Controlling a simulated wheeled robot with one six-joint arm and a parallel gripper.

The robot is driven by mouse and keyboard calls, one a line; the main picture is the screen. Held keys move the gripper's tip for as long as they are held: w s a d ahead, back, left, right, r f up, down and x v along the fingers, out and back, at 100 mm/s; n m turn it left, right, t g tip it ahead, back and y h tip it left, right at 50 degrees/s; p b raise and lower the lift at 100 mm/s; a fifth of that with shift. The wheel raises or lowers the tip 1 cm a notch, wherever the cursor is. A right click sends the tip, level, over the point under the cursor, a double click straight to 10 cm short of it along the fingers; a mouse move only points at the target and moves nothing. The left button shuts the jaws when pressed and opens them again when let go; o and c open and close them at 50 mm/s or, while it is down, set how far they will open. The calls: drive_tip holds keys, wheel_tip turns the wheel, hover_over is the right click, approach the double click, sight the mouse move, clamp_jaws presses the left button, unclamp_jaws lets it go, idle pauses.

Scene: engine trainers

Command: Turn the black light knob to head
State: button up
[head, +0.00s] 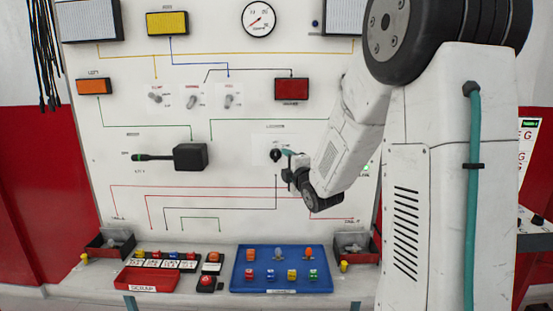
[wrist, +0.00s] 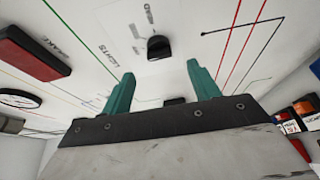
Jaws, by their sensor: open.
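The black light knob (head: 276,155) is a small round dial on the white panel, right of centre, below a printed label. In the wrist view the knob (wrist: 159,47) shows between and beyond my fingertips, with LIGHTS and OFF printed near it. My gripper (head: 288,154) is just right of the knob in the head view. In the wrist view my gripper (wrist: 160,68) has its two green fingers wide apart with nothing between them; they look apart from the knob.
A black lever (head: 185,156) sticks out left of the knob. Toggle switches (head: 192,101) and a red lamp (head: 291,89) are above. A blue tray (head: 240,284) with small coloured parts and a red tray (head: 150,274) stand on the ledge below. Panel around the knob is mostly flat.

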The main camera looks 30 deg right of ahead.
sight(277, 157)
drive_tip(key=x, duration=0.7)
drive_tip(key=shift+w, duration=0.4)
drive_tip(key=c, duration=1)
